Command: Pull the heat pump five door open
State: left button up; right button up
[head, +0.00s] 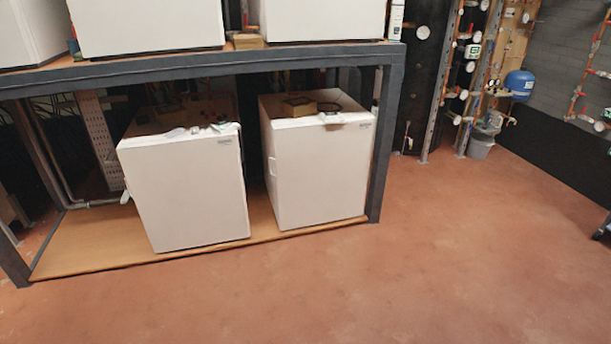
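Two white box-shaped heat pumps stand on the low wooden shelf of a dark metal rack. The left one (190,195) is turned slightly, and its front panel looks shut. The right one (322,175) stands near the rack's right post, and its front also looks shut. Parts of more white units show on the upper shelf, at the left (145,22), the middle right (320,18) and the far left (28,32), with their tops cut off. I cannot tell which unit is heat pump five. Neither of my grippers is in view.
The rack's right post (386,140) and upper beam (200,66) frame the lower units. Reddish floor (430,260) is open in front and to the right. A grey bucket (480,147), a blue tank (519,84) and wall pipes stand at the back right.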

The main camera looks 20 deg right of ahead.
aim_at(322, 176)
jog(key=i+l+z, duration=0.2)
jog(key=i, duration=0.3)
jog(key=i+z, duration=0.2)
jog(key=i, duration=0.3)
